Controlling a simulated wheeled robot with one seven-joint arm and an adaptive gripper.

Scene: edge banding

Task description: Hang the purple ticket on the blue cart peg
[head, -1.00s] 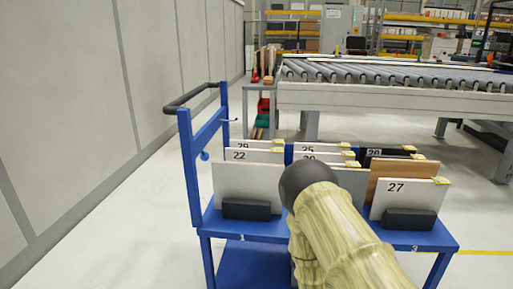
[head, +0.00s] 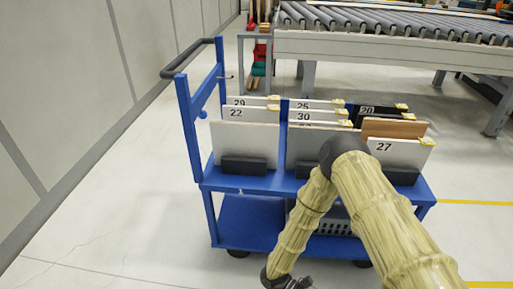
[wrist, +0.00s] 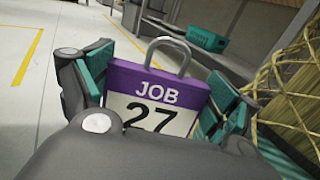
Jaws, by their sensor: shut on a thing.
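The purple ticket (wrist: 150,90), with a metal hook loop at its top and "JOB 27" on its face, is between the teal-padded fingers of my gripper (wrist: 165,84) in the wrist view. My gripper is shut on it. In the head view only part of my gripper (head: 287,281) shows at the bottom edge, in front of and below the cart, and the ticket cannot be made out there. The blue cart (head: 222,178) stands ahead. A small thin peg (head: 227,77) sticks out from its left upright, below the dark handle, well above my gripper.
Numbered panels, including 22 (head: 247,143) and 27 (head: 397,154), stand on the cart's top shelf. A grey crate (head: 330,218) sits on the lower shelf behind my arm. A roller conveyor (head: 390,45) is behind. The floor left of the cart is clear.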

